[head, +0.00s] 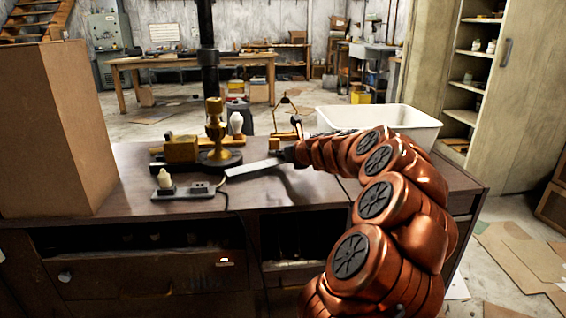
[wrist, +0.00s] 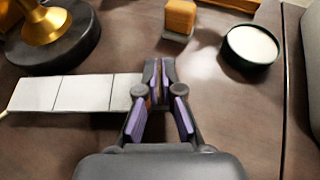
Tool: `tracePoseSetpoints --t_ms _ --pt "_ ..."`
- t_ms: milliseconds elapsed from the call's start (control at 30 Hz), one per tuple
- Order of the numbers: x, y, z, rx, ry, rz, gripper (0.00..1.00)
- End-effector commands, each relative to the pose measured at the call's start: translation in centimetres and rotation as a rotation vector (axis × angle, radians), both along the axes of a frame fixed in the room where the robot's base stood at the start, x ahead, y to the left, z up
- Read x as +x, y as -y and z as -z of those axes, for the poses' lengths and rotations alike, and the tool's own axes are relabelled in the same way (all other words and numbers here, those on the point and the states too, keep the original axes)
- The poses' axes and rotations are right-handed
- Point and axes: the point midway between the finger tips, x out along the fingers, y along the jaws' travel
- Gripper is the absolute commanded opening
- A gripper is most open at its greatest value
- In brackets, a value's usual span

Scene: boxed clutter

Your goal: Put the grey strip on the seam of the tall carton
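The grey strip (head: 253,167) is a flat, pale strip reaching left from my gripper (head: 287,155), low over the bench. In the wrist view, the strip (wrist: 70,93) shows cross lines, and its right end meets the left side of my fingertips (wrist: 162,82). My fingers are nearly together at that end and look shut on it, but the fingers hide the grip itself. I cannot tell whether the strip touches the bench. The tall carton (head: 55,130) is plain brown cardboard and stands upright at the bench's left end, away from my gripper. Its seam is not clear.
A brass-and-black stand (head: 214,140) rises behind the strip. A power strip (head: 185,190) lies between carton and strip. A white tub (head: 380,120) stands at the right. In the wrist view, a wooden block (wrist: 180,18) and a round dark tin (wrist: 250,46) lie beyond my fingers.

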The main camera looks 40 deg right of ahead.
Motion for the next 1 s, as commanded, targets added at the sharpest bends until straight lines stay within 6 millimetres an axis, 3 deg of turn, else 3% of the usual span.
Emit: tracePoseSetpoints --t_ms 100,500,800,1000 --pt "-0.01 -0.01 1.69 0.002 0.001 0.001 0.0" --pt "-0.02 0.02 1.8 0.002 0.002 0.001 0.0" --pt "-0.04 0.04 1.83 0.001 0.001 0.002 0.31" --pt "-0.03 0.04 1.83 0.001 0.001 0.002 0.31"
